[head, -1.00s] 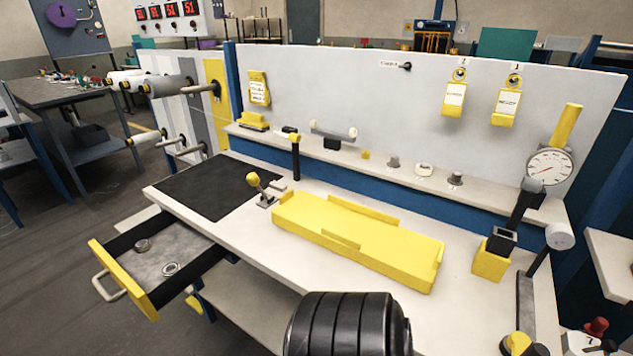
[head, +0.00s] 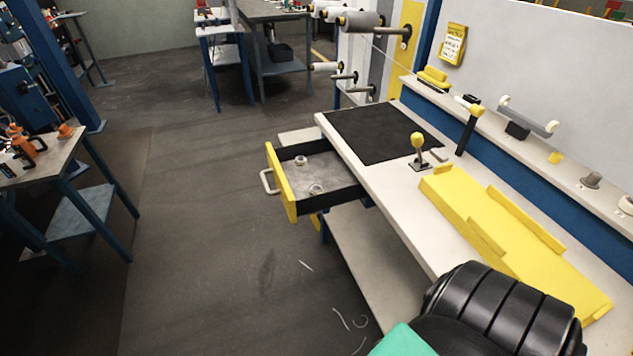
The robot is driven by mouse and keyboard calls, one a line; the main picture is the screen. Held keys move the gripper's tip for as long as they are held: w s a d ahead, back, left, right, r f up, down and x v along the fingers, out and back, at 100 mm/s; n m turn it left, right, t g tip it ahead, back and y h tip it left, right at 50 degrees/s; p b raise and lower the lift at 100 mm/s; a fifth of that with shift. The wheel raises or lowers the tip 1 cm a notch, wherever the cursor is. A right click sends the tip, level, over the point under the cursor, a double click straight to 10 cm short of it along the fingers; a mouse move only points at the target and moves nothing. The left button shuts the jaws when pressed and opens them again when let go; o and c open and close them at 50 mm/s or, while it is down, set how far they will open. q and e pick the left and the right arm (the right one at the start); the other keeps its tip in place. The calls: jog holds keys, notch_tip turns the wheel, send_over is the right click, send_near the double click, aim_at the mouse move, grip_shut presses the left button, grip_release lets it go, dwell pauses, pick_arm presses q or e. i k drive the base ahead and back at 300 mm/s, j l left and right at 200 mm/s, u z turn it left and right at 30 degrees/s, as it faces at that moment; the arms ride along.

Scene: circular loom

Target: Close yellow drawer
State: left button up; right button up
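The yellow drawer (head: 280,184) is pulled out from under the left end of the workbench (head: 384,190). Its yellow front carries a pale handle (head: 266,181) that faces left, towards open floor. Two small round metal parts lie on the drawer's grey bottom, one near the back side (head: 301,160) and one near the front side (head: 316,189). A black ribbed link of one of my arms shows at the bottom right, over the front of the bench. Neither gripper can be seen.
A black mat (head: 380,136), a yellow-knobbed lever (head: 418,150) and a long yellow tray (head: 500,235) are on the bench. A lower shelf (head: 375,262) is under it. The floor (head: 205,220) left of the drawer is clear. Another table (head: 50,160) stands at far left.

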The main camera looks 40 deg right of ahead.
aim_at(326, 167)
jog(key=j+z, duration=0.15)
jog(key=z, duration=0.2)
jog(key=j+z, duration=0.15)
jog(key=z, duration=0.25)
jog(key=j+z, duration=0.15)
jog(key=z, duration=0.2)
